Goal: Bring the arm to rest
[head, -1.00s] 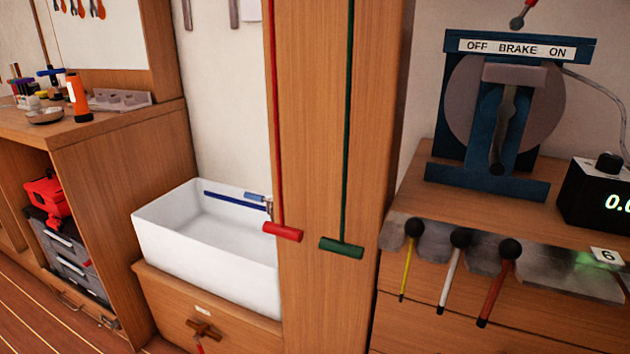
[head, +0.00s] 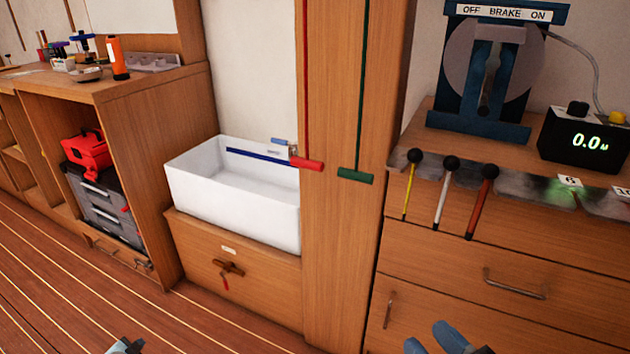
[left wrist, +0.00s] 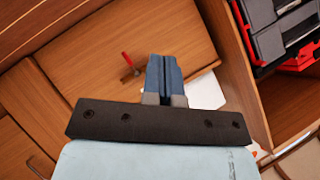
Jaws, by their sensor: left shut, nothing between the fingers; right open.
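My left gripper (head: 125,346) just shows at the bottom edge of the head view, over the floor and apart from the furniture. In the left wrist view its blue fingers (left wrist: 164,76) are together and empty, in front of a wooden drawer front with a red-tipped handle. My right gripper (head: 432,341) shows at the bottom edge of the head view, in front of the right drawers. Its blue fingers are apart with nothing seen between them. Most of both arms is out of view.
A white sink (head: 235,205) sits above a wooden cabinet (head: 240,275). Red (head: 307,164) and green (head: 355,176) handles hang on the wooden post. A brake stand (head: 480,75) and a black display (head: 585,140) stand on the right bench. The planked floor (head: 80,290) at left is clear.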

